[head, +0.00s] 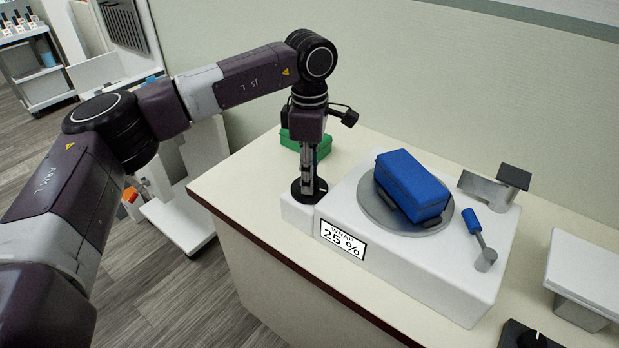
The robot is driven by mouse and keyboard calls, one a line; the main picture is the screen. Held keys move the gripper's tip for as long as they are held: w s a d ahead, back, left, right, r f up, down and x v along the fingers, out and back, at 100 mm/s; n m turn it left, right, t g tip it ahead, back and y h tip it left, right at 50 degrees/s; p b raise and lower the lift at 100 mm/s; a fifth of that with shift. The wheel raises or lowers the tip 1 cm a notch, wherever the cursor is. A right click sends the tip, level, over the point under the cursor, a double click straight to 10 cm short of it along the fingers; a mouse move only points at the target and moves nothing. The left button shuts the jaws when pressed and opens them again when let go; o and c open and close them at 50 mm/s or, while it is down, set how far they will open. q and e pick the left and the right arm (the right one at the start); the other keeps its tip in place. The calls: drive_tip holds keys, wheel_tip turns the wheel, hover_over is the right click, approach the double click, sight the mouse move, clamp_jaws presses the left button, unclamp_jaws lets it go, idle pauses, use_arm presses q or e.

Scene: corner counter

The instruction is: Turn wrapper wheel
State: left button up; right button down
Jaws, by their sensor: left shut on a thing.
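The wrapper is a white machine (458,294) on the counter, with a front label (343,240) reading "WRAP 25 %". Its small black wheel (319,190) lies on a white block at the machine's left end. My left gripper (307,183) points straight down onto this wheel and is shut on it; the fingers hide the exact grip. A blue box (412,184) sits on the round grey turntable (378,212) on top of the machine. My right gripper is out of view.
A green box (324,150) stands behind my left gripper, partly hidden. A grey post with a black top (515,177) and a blue-handled lever (472,222) are on the machine's right. A white-topped unit (585,270) stands farther right. The counter's front-left corner is clear.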

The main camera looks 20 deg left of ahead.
use_arm(q)
drive_tip(key=m+b, duration=0.1)
drive_tip(key=m, duration=0.5)
drive_tip(key=shift+r, duration=0.1)
drive_tip(key=shift+m, duration=0.4)
idle(0.3)
drive_tip(key=o, duration=0.9)
wheel_tip(320, 180, up, 12)
